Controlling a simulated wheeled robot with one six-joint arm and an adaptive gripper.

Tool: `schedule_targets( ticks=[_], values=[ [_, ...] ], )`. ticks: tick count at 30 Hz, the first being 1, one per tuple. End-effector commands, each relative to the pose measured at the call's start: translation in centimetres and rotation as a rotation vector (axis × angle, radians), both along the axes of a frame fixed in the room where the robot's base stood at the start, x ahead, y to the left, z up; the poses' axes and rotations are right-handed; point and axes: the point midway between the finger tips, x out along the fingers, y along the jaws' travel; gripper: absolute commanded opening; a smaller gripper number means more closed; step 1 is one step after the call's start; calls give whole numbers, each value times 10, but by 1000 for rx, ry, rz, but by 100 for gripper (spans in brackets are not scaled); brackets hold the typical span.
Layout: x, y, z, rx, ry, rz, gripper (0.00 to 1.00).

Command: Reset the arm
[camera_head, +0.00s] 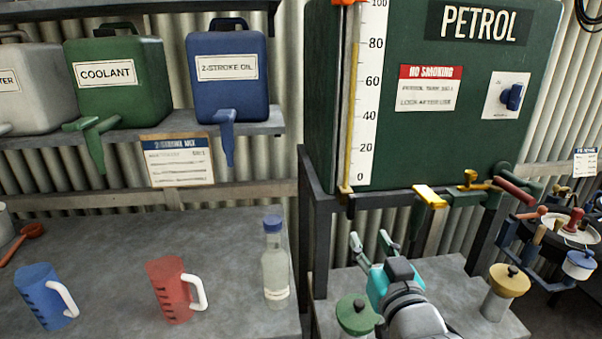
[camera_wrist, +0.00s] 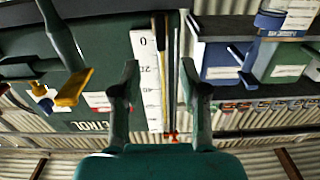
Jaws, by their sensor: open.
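My gripper (camera_head: 374,246) is open and empty in the head view. It is raised above the small bench under the petrol tank, below the tank's left front corner. In the wrist view its two dark fingers (camera_wrist: 160,95) stand apart with nothing between them. Beyond them are the tank's white level scale (camera_wrist: 147,75) and the green petrol tank (camera_head: 410,130), with no clear contact. The wrist view is upside down relative to the head view.
A green-lidded container (camera_head: 356,315) is left of my wrist and a yellow-lidded one (camera_head: 506,290) right. The tank's yellow tap lever (camera_head: 430,196) hangs nearby. A clear bottle (camera_head: 275,265), red jug (camera_head: 172,290) and blue jug (camera_head: 42,297) stand on the left bench (camera_head: 110,265).

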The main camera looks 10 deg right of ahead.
Motion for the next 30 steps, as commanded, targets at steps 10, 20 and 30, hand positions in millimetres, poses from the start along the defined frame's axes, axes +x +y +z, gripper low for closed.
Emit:
schedule_targets(
  ticks=[10,20,30],
  values=[
    [-38,0,-93,-2,57,0,44],
    [-105,1,-180,-4,110,0,44],
    [-195,1,-244,-8,164,0,44]
  ],
)
